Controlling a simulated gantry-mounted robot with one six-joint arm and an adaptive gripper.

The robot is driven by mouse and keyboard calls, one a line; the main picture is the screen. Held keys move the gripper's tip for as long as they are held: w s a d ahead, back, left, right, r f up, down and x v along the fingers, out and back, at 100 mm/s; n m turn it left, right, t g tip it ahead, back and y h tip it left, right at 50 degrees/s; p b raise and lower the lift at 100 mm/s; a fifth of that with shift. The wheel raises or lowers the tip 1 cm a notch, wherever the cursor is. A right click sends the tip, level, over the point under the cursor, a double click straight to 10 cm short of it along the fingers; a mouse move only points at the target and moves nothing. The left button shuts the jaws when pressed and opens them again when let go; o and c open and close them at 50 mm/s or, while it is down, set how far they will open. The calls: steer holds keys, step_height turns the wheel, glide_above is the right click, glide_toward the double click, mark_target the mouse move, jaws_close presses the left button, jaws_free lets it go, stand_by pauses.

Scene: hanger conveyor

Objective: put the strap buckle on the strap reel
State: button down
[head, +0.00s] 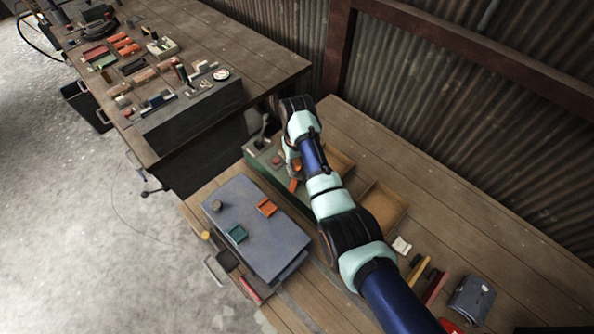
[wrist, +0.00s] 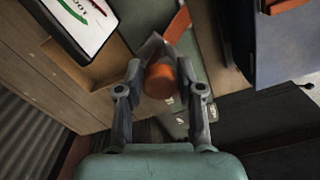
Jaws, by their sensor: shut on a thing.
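My gripper (wrist: 162,85) points down over a low green unit (head: 259,165) beside the wooden trays. In the wrist view its two fingers flank a piece with a round orange end (wrist: 159,82) and a grey angular part. An orange strip (wrist: 179,24) shows just beyond it; I cannot tell whether it is joined to the piece. In the head view, orange (head: 294,185) shows below my wrist, but the fingers are mostly hidden by my arm. I cannot tell for sure which thing is the strap buckle or the strap reel.
A blue-grey box (head: 248,243) stands left of my arm, with an orange square piece (head: 266,207), a teal one (head: 237,233) and a dark round knob on top. An open wooden tray (head: 382,207) lies right. A cluttered bench (head: 262,60) stands behind; corrugated wall lies right.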

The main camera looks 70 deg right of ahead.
mark_target(297, 171)
step_height(297, 171, down, 3)
steer(key=shift+f+b, duration=0.2)
steer(key=shift+b, duration=0.1)
steer(key=shift+f, duration=0.2)
steer(key=c, duration=0.7)
jaws_free()
step_height(297, 171, up, 12)
steer(key=p, duration=0.3)
steer(key=shift+r, duration=0.2)
steer(key=shift+a, duration=0.1)
